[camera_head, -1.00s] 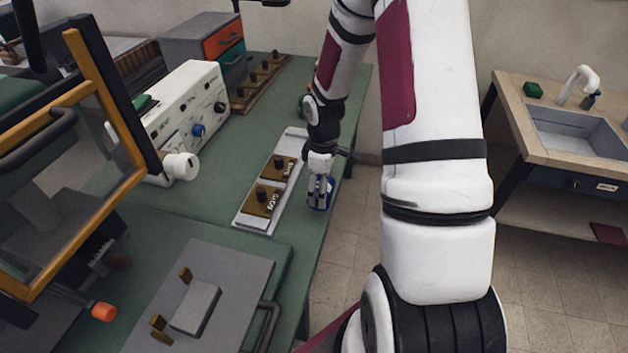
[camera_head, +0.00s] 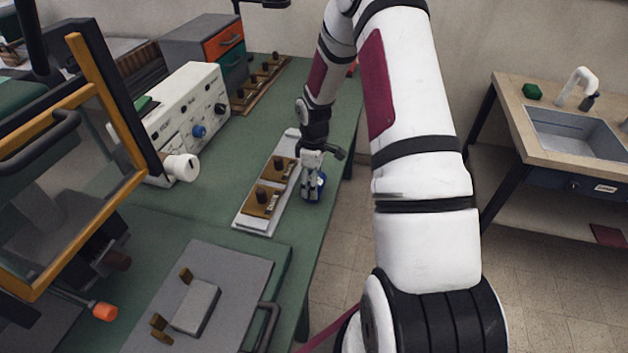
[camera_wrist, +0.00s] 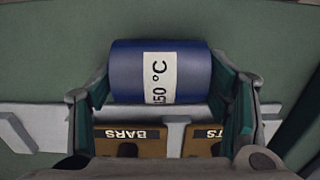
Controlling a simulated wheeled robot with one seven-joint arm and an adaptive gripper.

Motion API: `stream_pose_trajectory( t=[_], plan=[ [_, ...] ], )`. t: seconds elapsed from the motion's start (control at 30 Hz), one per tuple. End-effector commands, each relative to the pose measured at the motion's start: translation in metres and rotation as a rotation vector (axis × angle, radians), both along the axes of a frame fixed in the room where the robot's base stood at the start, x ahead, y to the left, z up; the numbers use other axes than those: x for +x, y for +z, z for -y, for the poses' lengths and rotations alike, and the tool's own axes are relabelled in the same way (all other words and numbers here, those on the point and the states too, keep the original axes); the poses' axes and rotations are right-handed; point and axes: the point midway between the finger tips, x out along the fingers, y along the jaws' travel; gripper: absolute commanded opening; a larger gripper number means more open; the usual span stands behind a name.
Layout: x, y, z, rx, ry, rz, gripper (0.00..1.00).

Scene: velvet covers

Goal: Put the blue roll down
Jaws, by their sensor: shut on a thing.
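The blue roll (camera_wrist: 192,73) has a white label reading "50 °C" and lies crosswise between the fingers of my gripper (camera_wrist: 170,88) in the wrist view. My gripper is shut on it, one finger at each end. In the head view my gripper (camera_head: 312,190) is low over the right edge of the green bench, with the blue roll (camera_head: 314,191) partly hidden behind the fingers. I cannot tell whether the roll touches the bench top.
A white tray (camera_head: 247,224) with brown blocks marked "BARS" and another partly hidden word lies just left of my gripper. A white instrument (camera_head: 185,110) and a yellow-framed guard (camera_head: 120,190) stand further left. The green bench (camera_head: 240,140) is clear between.

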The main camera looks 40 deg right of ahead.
Motion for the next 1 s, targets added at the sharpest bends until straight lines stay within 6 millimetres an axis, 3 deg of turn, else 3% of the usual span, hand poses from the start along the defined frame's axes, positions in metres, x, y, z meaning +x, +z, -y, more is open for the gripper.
stream_pose_trajectory(
  t=[0.1,0.13,0.2,0.23,0.67,1.0],
  plan=[
    [0.000,-0.003,0.000,0.001,0.000,-0.001,0.38],
    [0.000,-0.003,0.000,0.001,0.000,-0.001,0.72],
    [0.000,-0.002,0.000,0.001,0.000,-0.001,0.88],
    [0.000,-0.002,0.000,0.001,0.000,-0.001,0.90],
    [0.000,0.004,0.000,-0.001,-0.001,0.002,0.90],
    [0.001,0.066,0.001,-0.003,-0.001,0.005,0.90]
  ],
)
